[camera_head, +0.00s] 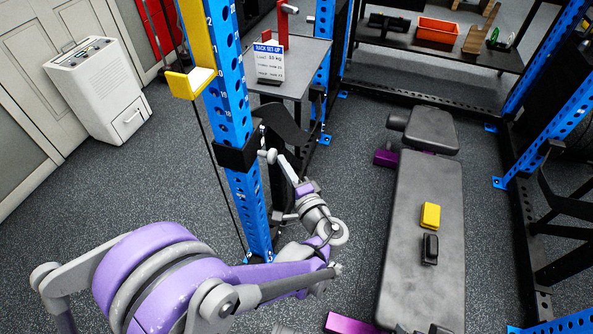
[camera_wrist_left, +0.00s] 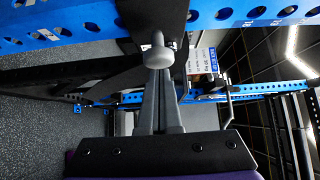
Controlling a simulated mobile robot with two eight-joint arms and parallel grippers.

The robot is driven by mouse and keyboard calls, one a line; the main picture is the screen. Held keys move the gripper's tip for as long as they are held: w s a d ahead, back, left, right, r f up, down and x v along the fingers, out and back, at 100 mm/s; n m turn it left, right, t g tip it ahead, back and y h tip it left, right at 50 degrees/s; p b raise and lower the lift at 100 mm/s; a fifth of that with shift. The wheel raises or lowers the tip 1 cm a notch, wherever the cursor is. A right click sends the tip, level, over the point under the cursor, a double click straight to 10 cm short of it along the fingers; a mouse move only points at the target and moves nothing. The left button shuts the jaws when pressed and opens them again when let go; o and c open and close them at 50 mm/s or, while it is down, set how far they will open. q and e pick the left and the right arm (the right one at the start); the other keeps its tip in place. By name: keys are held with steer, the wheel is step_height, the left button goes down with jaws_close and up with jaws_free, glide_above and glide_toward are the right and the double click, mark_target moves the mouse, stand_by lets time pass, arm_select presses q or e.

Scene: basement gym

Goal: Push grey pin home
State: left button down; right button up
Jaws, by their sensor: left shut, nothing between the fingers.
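The grey pin (camera_head: 271,156) has a rounded knob and sits at the black bracket on the blue upright (camera_head: 243,193) in the head view. In the left wrist view, the pin's knob (camera_wrist_left: 159,55) is right at the fingertips, in front of the black bracket. My left gripper (camera_head: 280,160) reaches in from the lower right side of the upright. Its two fingers (camera_wrist_left: 160,72) are closed together, with nothing between them. The tips appear to be at or very close to the knob; I cannot tell whether they touch. The pin's shaft is hidden. My right gripper is not in view.
A small grey table (camera_head: 311,66) with a sign (camera_head: 269,62) is behind the upright. A yellow bracket (camera_head: 190,82) sits higher on the upright.

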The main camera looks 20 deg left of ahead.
mark_target(272, 161)
arm_select(q)
steer(key=shift+a, duration=0.2)
steer(key=a, duration=0.2)
steer(key=shift+s+a, duration=0.1)
steer(key=shift+a, duration=0.3)
steer(key=shift+d+r, duration=0.1)
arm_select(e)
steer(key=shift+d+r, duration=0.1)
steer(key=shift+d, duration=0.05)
